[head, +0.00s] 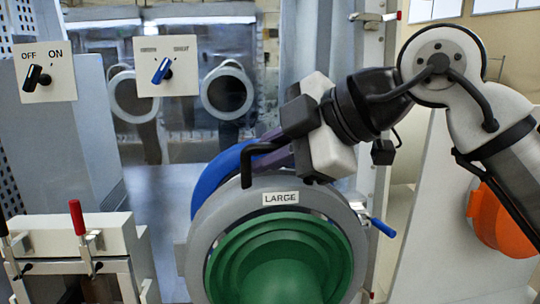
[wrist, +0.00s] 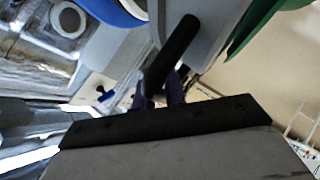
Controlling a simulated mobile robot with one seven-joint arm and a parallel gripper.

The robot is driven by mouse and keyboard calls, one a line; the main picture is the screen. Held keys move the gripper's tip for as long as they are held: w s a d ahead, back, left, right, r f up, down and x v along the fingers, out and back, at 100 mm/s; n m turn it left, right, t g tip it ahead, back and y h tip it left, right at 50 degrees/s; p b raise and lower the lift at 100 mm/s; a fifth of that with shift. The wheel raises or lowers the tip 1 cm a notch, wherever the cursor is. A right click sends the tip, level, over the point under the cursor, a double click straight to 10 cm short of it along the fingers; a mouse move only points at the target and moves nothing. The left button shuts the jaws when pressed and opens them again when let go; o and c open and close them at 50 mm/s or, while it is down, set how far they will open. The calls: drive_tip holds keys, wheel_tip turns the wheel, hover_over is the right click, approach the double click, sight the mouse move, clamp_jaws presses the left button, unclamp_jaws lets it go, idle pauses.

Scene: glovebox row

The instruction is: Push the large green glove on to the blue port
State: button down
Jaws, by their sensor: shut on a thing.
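The large green glove (head: 280,262) faces me at the lower middle of the head view, set in a grey ring (head: 205,240) with a LARGE label. The glove's edge also shows in the wrist view (wrist: 255,25). A black handle (head: 247,168) sticks up from the ring's upper left; it also shows in the wrist view (wrist: 177,45). My gripper (head: 272,152) is shut on this handle. The blue port (head: 215,180) is behind the ring, showing past its upper left, so the two look offset. Whether they touch is hidden.
A blue-handled lever (head: 382,228) sits at the ring's right. An orange round part (head: 500,222) is on a white panel at right. An OFF/ON switch (head: 45,73) and a blue-knob switch (head: 163,70) are above.

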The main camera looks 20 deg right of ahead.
drive_tip(key=shift+w+d+f, duration=0.1)
drive_tip(key=shift+w+d, duration=0.1)
drive_tip(key=shift+w, duration=0.45)
drive_tip(key=shift+w+d+f, duration=0.1)
drive_tip(key=shift+w+d, duration=0.05)
drive_tip(key=shift+w, duration=0.55)
drive_tip(key=shift+w+d, duration=0.2)
drive_tip(key=shift+w, duration=0.45)
drive_tip(key=shift+w+d+f+p, duration=0.2)
drive_tip(key=shift+w+d, duration=0.2)
drive_tip(key=shift+w, duration=0.9)
drive_tip(key=shift+w+d+f+p, duration=0.1)
drive_tip(key=shift+w+d+p, duration=0.2)
drive_tip(key=shift+w, duration=1.05)
drive_tip(key=shift+w+d+f+p, duration=0.15)
drive_tip(key=shift+w+d, duration=0.3)
drive_tip(key=shift+w, duration=0.85)
idle(1.1)
drive_tip(key=c, duration=1.4)
unclamp_jaws()
drive_tip(key=shift+w+f, duration=0.1)
drive_tip(key=shift+o, duration=0.2)
